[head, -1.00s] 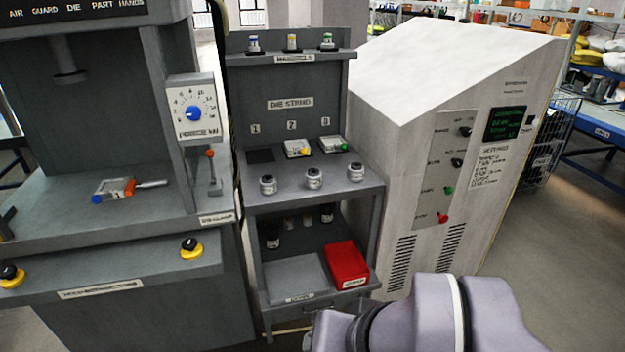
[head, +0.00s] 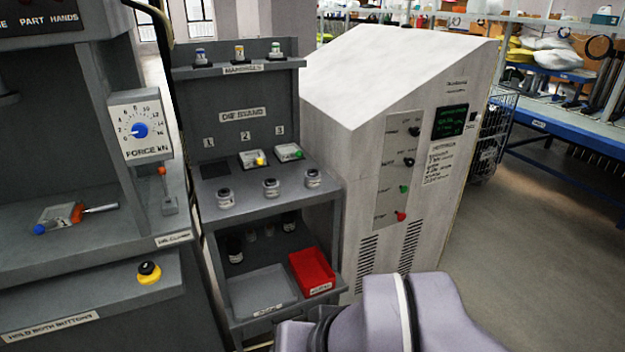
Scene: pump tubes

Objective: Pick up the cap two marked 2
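Three small jar-like pieces with pale bands stand in a row on the die stand's (head: 243,202) worktop: left piece (head: 225,198), middle piece (head: 270,188) and right piece (head: 312,178). One of them may be the cap marked 2, but their markings are too small to read. The label 2 (head: 244,136) on the back panel is above a die with a yellow knob (head: 252,158). A die with a green knob (head: 289,153) sits under label 3. The place under label 1 is a dark empty square. My gripper is out of view; only my arm shows at the bottom.
A top shelf holds three small coloured pieces (head: 239,53). Below the worktop are dark jars, a grey tray (head: 262,290) and a red bin (head: 312,270). A press (head: 90,240) stands left, a white control cabinet (head: 385,170) right. Open floor (head: 530,260) lies at the right.

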